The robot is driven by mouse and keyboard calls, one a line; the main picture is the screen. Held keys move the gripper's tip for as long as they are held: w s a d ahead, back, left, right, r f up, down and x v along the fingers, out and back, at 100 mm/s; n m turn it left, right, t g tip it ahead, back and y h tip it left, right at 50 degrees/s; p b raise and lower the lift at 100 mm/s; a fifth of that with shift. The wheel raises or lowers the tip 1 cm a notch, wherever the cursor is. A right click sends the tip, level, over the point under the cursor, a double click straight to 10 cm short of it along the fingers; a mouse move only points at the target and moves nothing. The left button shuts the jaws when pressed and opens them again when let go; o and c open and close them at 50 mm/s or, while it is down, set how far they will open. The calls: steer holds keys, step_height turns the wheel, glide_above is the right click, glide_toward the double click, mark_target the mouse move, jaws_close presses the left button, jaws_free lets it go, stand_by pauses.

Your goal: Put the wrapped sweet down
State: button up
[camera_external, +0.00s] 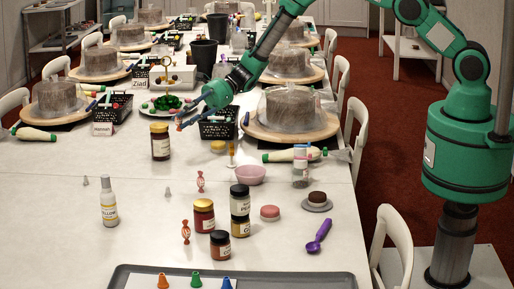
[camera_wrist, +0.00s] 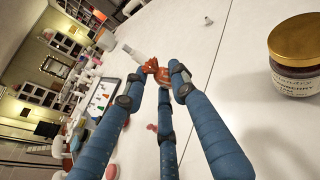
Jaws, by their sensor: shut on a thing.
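My gripper (camera_wrist: 162,75) is shut on a wrapped sweet (camera_wrist: 158,72), red-orange, pinched between its blue fingertips in the wrist view. In the outside view my gripper (camera_external: 181,122) hangs above the table, just up and right of a dark jar with a gold lid (camera_external: 160,143). The held sweet is too small to make out clearly there. Two other red wrapped sweets stand on the table, one in the middle (camera_external: 200,181) and one nearer the front (camera_external: 185,232).
The white table (camera_external: 70,220) has free room at left and around the middle. A tiered stand (camera_external: 166,88) and a black basket (camera_external: 218,128) are close to my gripper. Several jars (camera_external: 204,217), a pink bowl (camera_external: 251,175) and a white bottle (camera_external: 108,203) stand nearer the front.

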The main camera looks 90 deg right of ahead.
steer(key=d, duration=0.3)
glide_above(186, 169)
steer(key=shift+a+f, duration=0.1)
steer(key=shift+f, duration=2.45)
steer(key=shift+f, duration=0.1)
steer(key=shift+f+b, duration=0.35)
steer(key=shift+f, duration=2.45)
steer(key=shift+f+b, duration=0.3)
steer(key=shift+f, duration=1.85)
steer(key=shift+f, duration=0.15)
